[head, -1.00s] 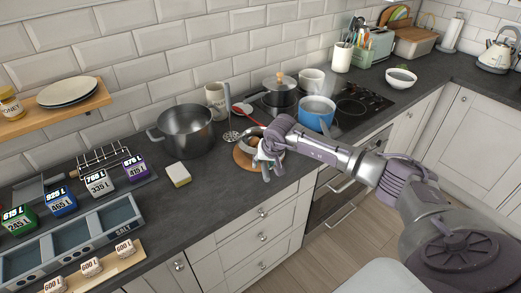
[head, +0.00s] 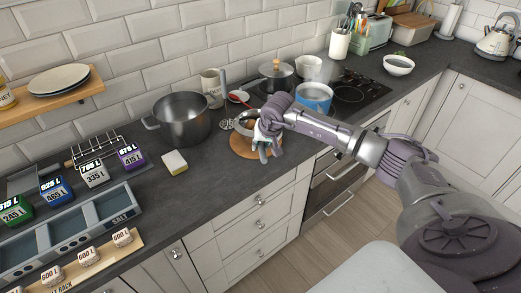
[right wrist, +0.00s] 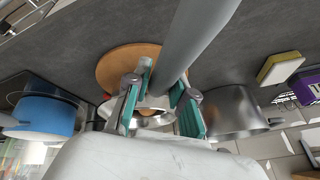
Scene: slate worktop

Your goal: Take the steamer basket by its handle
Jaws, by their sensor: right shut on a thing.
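The steamer basket is a round metal vessel (head: 242,123) on a round wooden board (head: 238,150), partly hidden behind my right gripper (head: 268,143). In the right wrist view the basket's shiny metal (right wrist: 152,121) shows below the fingers. Its thick grey handle (right wrist: 197,38) slants from the top edge down between the teal-padded fingers of my right gripper (right wrist: 160,108). The right gripper is shut on this handle. Whether the basket is clear of the board cannot be told. My left gripper is not in view.
A large pot (head: 183,121) stands left of the board, with a yellow sponge (head: 175,162) in front. A skimmer-like utensil (head: 227,123) is behind the board. A blue pot (head: 314,97) and a lidded pot (head: 276,77) stand at the hob on the right.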

